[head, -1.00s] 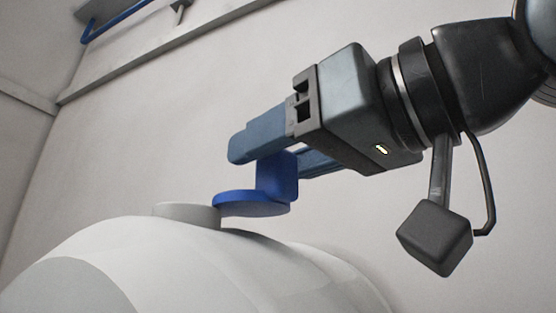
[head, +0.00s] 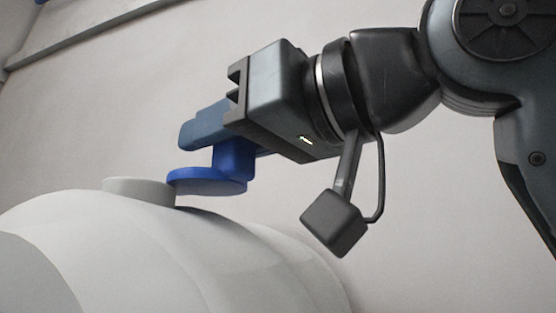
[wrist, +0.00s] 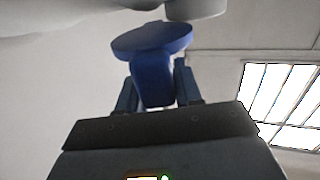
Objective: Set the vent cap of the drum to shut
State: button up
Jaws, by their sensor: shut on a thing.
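The blue vent cap (head: 205,181) is a flat disc with an upright tab (head: 233,158). It sits to the right of the short pale round neck (head: 140,190) on top of the white drum (head: 150,240). The disc overlaps or touches the neck's edge in the head view; I cannot tell which. My gripper (head: 215,132) is shut on the cap's tab from the right. In the wrist view the tab (wrist: 152,78) stands between both fingers, with the disc (wrist: 152,38) beyond it and the neck (wrist: 195,9) at its upper right.
The wrist view shows a bright window (wrist: 285,105) at the right.

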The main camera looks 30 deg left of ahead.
grip_shut()
jog(key=shift+s+a+r+m+t, duration=0.1)
jog(key=shift+s+m+t, duration=0.25)
jog(key=shift+t, duration=0.25)
jog(key=shift+s+m+t, duration=0.2)
jog(key=shift+m+t, duration=0.15)
jog(key=shift+t, duration=0.25)
jog(key=shift+s+a+m+t+h+p, duration=0.1)
jog(key=shift+s+m+t+h+p, duration=0.3)
jog(key=shift+m+t, duration=0.5)
jog(key=shift+s+a+m+t+h+p, duration=0.15)
jog(key=shift+m+t+h, duration=0.45)
jog(key=shift+t, duration=0.6)
jog(key=o, duration=0.9)
grip_release()
jog(key=shift+d, duration=0.1)
jog(key=shift+b+v, duration=0.5)
jog(key=shift+v, duration=3.35)
